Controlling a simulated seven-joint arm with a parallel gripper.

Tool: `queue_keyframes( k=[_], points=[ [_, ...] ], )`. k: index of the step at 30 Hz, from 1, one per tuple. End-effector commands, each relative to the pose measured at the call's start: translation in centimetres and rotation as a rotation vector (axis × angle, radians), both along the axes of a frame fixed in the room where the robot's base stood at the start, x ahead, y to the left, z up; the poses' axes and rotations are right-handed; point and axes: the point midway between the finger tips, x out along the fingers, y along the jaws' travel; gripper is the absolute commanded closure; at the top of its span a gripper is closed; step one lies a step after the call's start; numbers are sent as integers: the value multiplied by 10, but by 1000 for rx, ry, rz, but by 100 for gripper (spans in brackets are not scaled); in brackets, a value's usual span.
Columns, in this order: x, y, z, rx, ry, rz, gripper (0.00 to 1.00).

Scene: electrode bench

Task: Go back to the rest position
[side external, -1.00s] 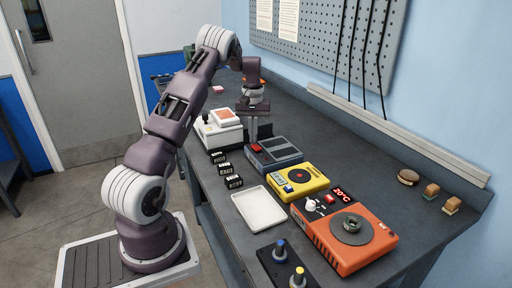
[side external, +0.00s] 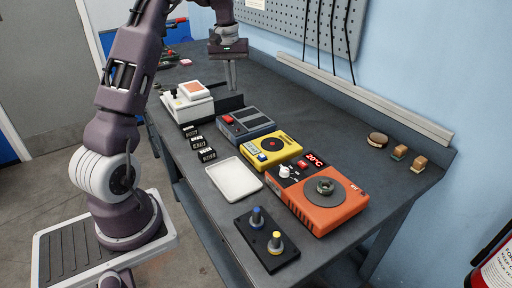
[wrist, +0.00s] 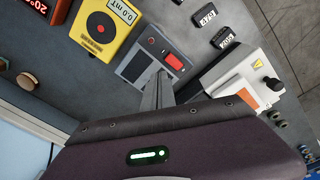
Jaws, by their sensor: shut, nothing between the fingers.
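My gripper (side external: 232,86) hangs from my arm, fingers pointing down, above the rear part of the bench. Its fingers are together with nothing between them. They also show together in the wrist view (wrist: 158,92), where they overlap the edge of a grey box with a red button (wrist: 150,65). In the side external view that grey box (side external: 246,125) stands in front of the fingers, which look clear of it. The wrist housing covers the lower part of the wrist view.
On the bench (side external: 330,145) stand a white device (side external: 188,106), small black displays (side external: 200,143), a yellow meter (side external: 270,148), an orange hot plate (side external: 318,200), a white tray (side external: 234,178) and a black block with two knobs (side external: 265,238). A pegboard (side external: 300,25) hangs on the wall.

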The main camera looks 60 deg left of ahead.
Motion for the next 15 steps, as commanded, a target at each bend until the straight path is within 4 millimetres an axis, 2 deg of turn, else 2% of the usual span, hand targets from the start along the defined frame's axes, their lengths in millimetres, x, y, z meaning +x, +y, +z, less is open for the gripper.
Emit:
queue_keyframes(
  k=[1, 2, 3, 5, 6, 8, 9, 10, 12, 15],
  points=[
    [-1, -40, 33, 9, -47, -69, 100],
    [-5, -66, 50, 15, -72, -115, 100],
    [-13, -100, 70, 24, -104, -182, 100],
    [-33, -151, 94, 41, -152, -287, 100],
    [-51, -184, 106, 54, -184, -361, 100],
    [-84, -228, 117, 80, -228, -475, 100],
    [-108, -254, 120, 100, -255, -552, 100],
    [-126, -270, 119, 118, -276, -606, 100],
    [-166, -299, 113, 158, -317, -721, 100],
    [-209, -321, 96, 212, -359, -844, 100]
  ],
)
